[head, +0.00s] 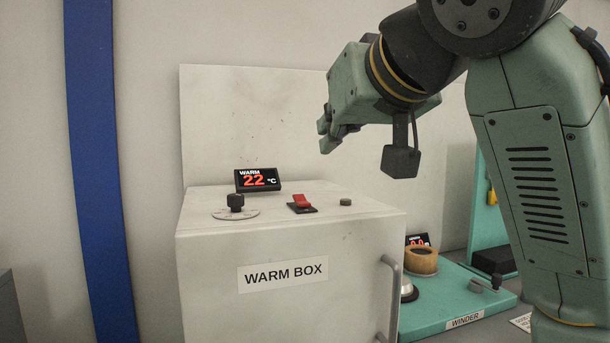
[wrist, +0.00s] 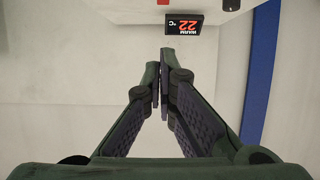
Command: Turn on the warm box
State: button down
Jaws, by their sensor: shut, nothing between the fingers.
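The warm box (head: 290,240) is a white cabinet with a "WARM BOX" label and a handle (head: 391,297) on its front right edge. On its top are a black dial knob (head: 236,201), a red rocker switch (head: 301,202) on a black base, a small dark round button (head: 345,202) and a display (head: 257,180) reading 22 °C. My gripper (head: 325,133) is above the box top, apart from the switch, up and to its right in the picture. In the wrist view my gripper (wrist: 160,85) is shut and empty. The display (wrist: 184,24) and part of the red switch (wrist: 163,2) show at the top there.
A white panel (head: 250,120) stands behind the box top. A teal winder (head: 450,300) with a tan tape roll (head: 421,260) and a small display stands to the right. A blue vertical strip (head: 97,170) is on the wall at left.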

jog(key=p, duration=0.2)
send_over(305, 201)
jog(key=s, duration=0.2)
jog(key=f, duration=0.3)
jog(key=shift+s+d+f, duration=0.1)
jog(key=shift+d, duration=0.25)
jog(key=f, duration=0.1)
jog(key=w+f, duration=0.1)
jog(key=f, duration=0.1)
jog(key=shift+w+a, duration=0.25)
jog(key=shift+w, duration=0.15)
jog(key=shift+w+a+f, duration=0.1)
jog(key=shift+w+f, duration=0.05)
jog(key=shift+f, duration=0.4)
jog(key=shift+w, duration=0.1)
